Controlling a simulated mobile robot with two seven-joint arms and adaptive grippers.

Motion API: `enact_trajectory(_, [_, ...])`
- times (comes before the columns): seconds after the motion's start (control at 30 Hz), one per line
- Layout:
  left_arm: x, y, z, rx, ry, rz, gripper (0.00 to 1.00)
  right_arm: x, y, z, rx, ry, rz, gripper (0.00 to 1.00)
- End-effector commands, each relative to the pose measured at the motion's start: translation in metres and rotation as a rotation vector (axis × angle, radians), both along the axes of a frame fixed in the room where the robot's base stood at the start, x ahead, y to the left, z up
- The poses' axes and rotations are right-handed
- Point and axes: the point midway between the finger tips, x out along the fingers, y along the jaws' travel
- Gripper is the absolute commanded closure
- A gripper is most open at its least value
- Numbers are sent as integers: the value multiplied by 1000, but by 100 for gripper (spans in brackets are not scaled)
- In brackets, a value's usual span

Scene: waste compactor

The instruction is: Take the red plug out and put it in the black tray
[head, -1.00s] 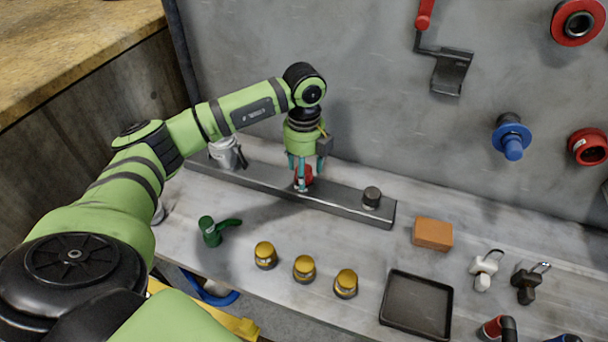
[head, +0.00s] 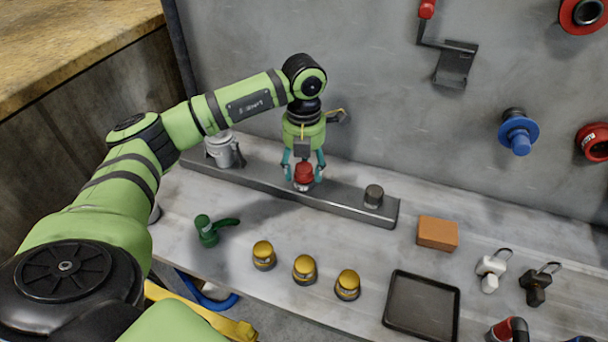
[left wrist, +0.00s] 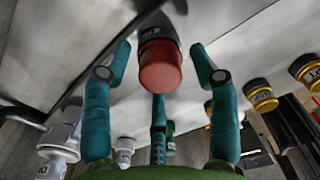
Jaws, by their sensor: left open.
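The red plug (head: 303,174) stands upright on the grey metal bar (head: 339,202), left of a dark plug. In the left wrist view, the red plug (left wrist: 160,66) shows its red top and dark body between the spread fingers. My left gripper (head: 303,177) points down over the plug, with its teal fingers open around it; in the left wrist view the fingers look apart from it. The black tray (head: 389,319) lies empty on the bench at the lower right. My right gripper is not in view.
Yellow caps (head: 304,269) stand in a row in front of the bar. A green valve handle (head: 208,232) is at left, an orange block (head: 437,233) above the tray. A grey fitting (head: 222,152) stands at the bar's left end. White and black padlocks lie at right.

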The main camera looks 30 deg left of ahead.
Motion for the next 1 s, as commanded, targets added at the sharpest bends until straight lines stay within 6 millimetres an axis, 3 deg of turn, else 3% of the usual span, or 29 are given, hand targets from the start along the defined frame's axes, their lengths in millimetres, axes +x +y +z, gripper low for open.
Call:
enact_trajectory(0.2, [0, 0, -2, 1, 0, -288, 40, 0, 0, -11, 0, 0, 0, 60])
enact_trajectory(0.43, [0, 0, -1, 1, 0, -434, 40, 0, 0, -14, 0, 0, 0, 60])
enact_trajectory(0.7, [0, 0, -1, 1, 0, -774, 40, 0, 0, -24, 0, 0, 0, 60])
enact_trajectory(0.97, [0, 0, 0, 0, 1, -828, 40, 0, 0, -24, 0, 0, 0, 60])
enact_trajectory(1.0, [0, 0, 0, 0, 1, -827, 44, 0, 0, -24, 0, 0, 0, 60])
